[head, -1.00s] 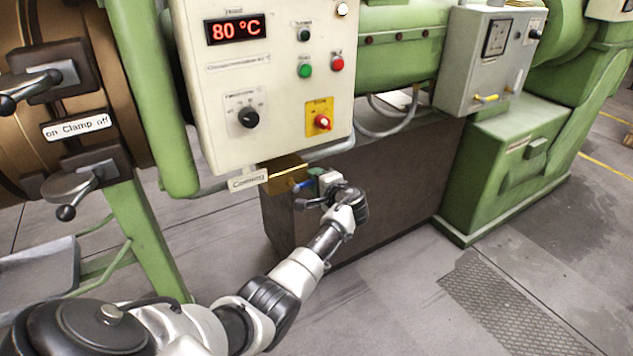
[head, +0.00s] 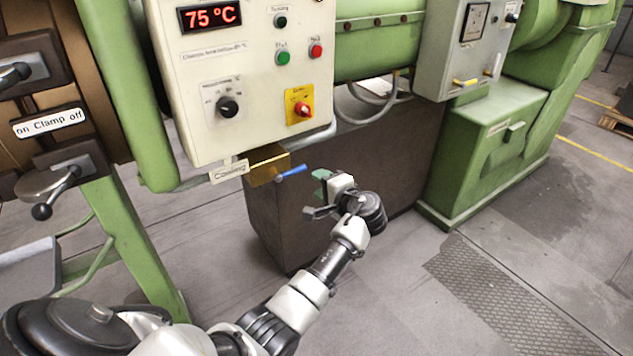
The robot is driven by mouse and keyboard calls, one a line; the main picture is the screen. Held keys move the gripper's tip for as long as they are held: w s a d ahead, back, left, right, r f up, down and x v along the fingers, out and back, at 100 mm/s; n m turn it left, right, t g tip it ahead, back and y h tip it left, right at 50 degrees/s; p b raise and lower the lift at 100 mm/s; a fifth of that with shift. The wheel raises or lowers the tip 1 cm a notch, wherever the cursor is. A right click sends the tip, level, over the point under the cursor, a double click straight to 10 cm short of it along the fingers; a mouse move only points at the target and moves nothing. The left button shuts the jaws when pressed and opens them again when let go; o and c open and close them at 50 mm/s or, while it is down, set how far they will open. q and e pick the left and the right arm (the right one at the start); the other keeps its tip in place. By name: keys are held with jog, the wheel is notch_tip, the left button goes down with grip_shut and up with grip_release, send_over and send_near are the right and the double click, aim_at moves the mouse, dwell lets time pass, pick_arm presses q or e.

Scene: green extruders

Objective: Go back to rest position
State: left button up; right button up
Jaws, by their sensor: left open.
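My left arm comes in from the lower left. My left gripper (head: 318,202) is open and empty in front of the dark brown block under the machine. It is apart from the blue handle (head: 291,172), which sticks out from the brass fitting (head: 268,166) below the control panel, up and to the left of the gripper. My right gripper is not in view.
The control panel (head: 250,80) shows 75 °C and hangs above the gripper. A brown block (head: 275,225) stands behind the gripper. A clamp lever (head: 50,190) and a green leg (head: 130,245) are at left. Grey floor (head: 400,300) at lower right is free.

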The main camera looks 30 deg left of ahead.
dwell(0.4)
pick_arm(q)
jog(key=s+d+f+m+h, duration=0.1)
jog(key=s+d+f+h, duration=0.3)
jog(key=f, duration=0.7)
jog(key=s+f+m+h, duration=0.15)
jog(key=s+f, duration=0.35)
jog(key=f, duration=0.7)
jog(key=s+d+f+m+h, duration=0.1)
jog(key=s+d+f+h, duration=0.3)
jog(key=f, duration=0.7)
jog(key=s+d+f+n+g+h, duration=0.1)
jog(key=s+f+g+h, duration=0.1)
jog(key=s+f, duration=0.7)
jog(key=s+d+f+n+g+h, duration=0.15)
jog(key=s+f, duration=0.35)
jog(key=s, duration=0.8)
jog(key=s+f+n, duration=0.1)
jog(key=s+f, duration=0.1)
jog(key=s, duration=0.7)
jog(key=s+d+f+n+g+h, duration=0.1)
jog(key=s+f+n, duration=0.1)
jog(key=s, duration=0.7)
jog(key=shift+s+d+f+h+p, duration=0.15)
jog(key=shift+d+h+p, duration=0.1)
jog(key=shift+h+p, duration=0.05)
jog(key=shift+s+g, duration=0.1)
jog(key=shift+g, duration=0.15)
